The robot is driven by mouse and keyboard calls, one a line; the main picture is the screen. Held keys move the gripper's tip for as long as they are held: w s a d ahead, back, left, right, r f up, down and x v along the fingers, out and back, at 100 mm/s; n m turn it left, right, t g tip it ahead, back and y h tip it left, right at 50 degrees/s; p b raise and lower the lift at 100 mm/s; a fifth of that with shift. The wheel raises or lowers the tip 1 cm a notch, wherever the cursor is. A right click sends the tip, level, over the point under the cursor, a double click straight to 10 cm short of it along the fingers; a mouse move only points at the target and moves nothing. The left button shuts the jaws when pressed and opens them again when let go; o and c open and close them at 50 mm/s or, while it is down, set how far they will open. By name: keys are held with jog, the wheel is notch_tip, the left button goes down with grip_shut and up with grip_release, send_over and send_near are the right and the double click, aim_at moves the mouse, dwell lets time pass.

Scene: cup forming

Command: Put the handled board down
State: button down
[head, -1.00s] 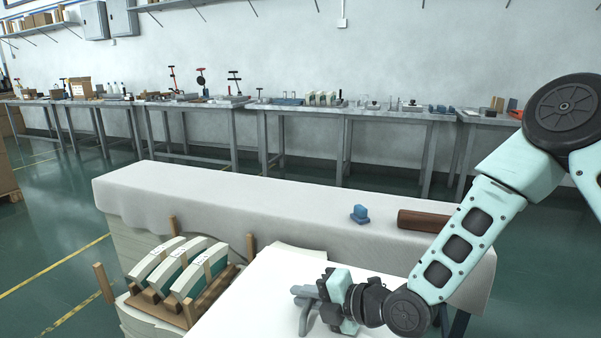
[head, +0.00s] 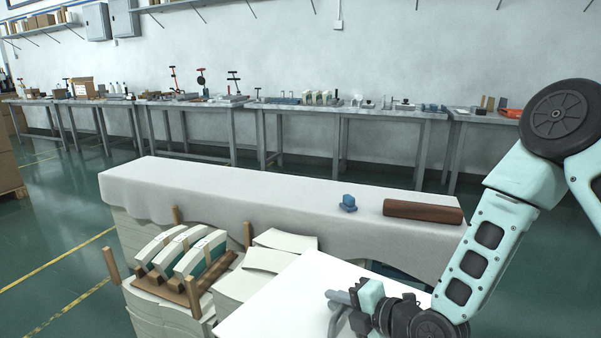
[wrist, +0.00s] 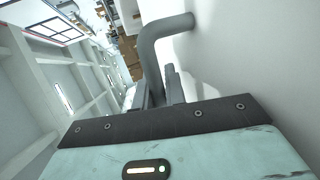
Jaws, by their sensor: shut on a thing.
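The handled board is a flat white panel (head: 285,292) with a grey bar handle (head: 338,299), at the bottom middle of the head view. My gripper (head: 352,298) is shut on the handle. In the wrist view the bent grey handle (wrist: 154,45) runs between the fingers of my gripper (wrist: 160,88), and the white board face (wrist: 245,50) fills the right side. The board's near edge is cut off by the frame. What lies under it is hidden, so I cannot tell whether it rests on anything.
Left of the board are stacked pale curved sheets (head: 240,284) and a wooden rack (head: 190,285) of curved pieces with upright posts.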

jog(key=w+d+f+m+t+h, duration=0.1)
jog(key=d+f+m+h, duration=0.2)
jog(key=d, duration=0.5)
jog(key=w+d+f+m+t+h, duration=0.1)
jog(key=d+f+m+h, duration=0.2)
jog(key=d, duration=0.5)
jog(key=w+d+f+m+t+h, duration=0.1)
jog(key=d+f+m+t+h, duration=0.1)
jog(key=d, duration=0.6)
jog(key=shift+w+d+f+m+h, duration=0.15)
jog(key=shift+d+f+m+h, duration=0.15)
jog(key=shift+f+m+h, duration=0.5)
jog(key=shift+r, duration=0.3)
